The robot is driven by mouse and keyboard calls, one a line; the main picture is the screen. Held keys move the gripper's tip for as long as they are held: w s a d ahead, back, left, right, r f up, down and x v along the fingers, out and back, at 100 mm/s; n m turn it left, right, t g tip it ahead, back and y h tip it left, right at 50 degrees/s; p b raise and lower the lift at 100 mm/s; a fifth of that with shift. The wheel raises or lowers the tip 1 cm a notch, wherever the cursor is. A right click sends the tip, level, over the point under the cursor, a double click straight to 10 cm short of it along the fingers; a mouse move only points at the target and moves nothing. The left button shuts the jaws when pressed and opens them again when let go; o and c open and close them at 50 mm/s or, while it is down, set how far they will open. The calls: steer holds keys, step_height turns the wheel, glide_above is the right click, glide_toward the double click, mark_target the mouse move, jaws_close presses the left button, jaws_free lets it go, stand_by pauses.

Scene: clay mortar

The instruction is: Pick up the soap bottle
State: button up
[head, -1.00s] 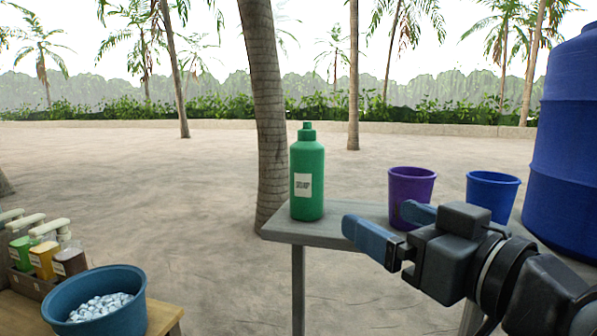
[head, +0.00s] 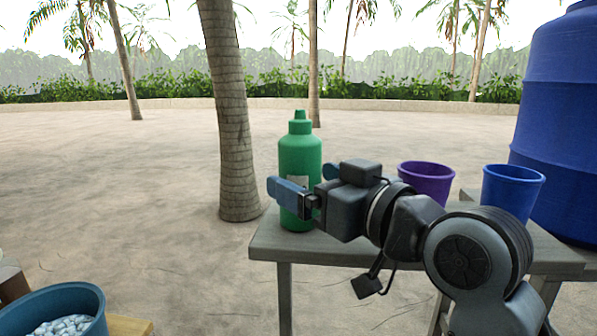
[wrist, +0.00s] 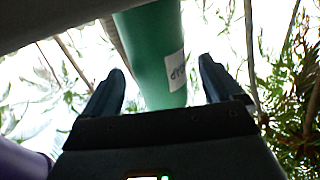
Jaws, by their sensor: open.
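The green soap bottle (head: 299,157) stands upright on the left end of the grey table (head: 300,250) in the head view. Its white label is partly hidden behind my gripper (head: 292,192). In the wrist view the bottle (wrist: 152,50) appears between the two open fingers of my gripper (wrist: 162,82), with part of its label showing. The fingers are apart, with a visible gap on each side of the bottle. I cannot tell how deep the bottle sits between them.
A purple cup (head: 427,182) and a blue cup (head: 512,190) stand on the table to the right. A large blue barrel (head: 570,120) is at the far right. A blue bowl of pale pieces (head: 55,305) is at the lower left. Open sand lies left of the table.

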steer(key=shift+x, duration=1.4)
steer(key=shift+c, duration=0.2)
steer(key=c, duration=1.2)
steer(key=shift+r, duration=0.1)
steer(key=shift+c, duration=0.3)
steer(key=shift+r, duration=0.1)
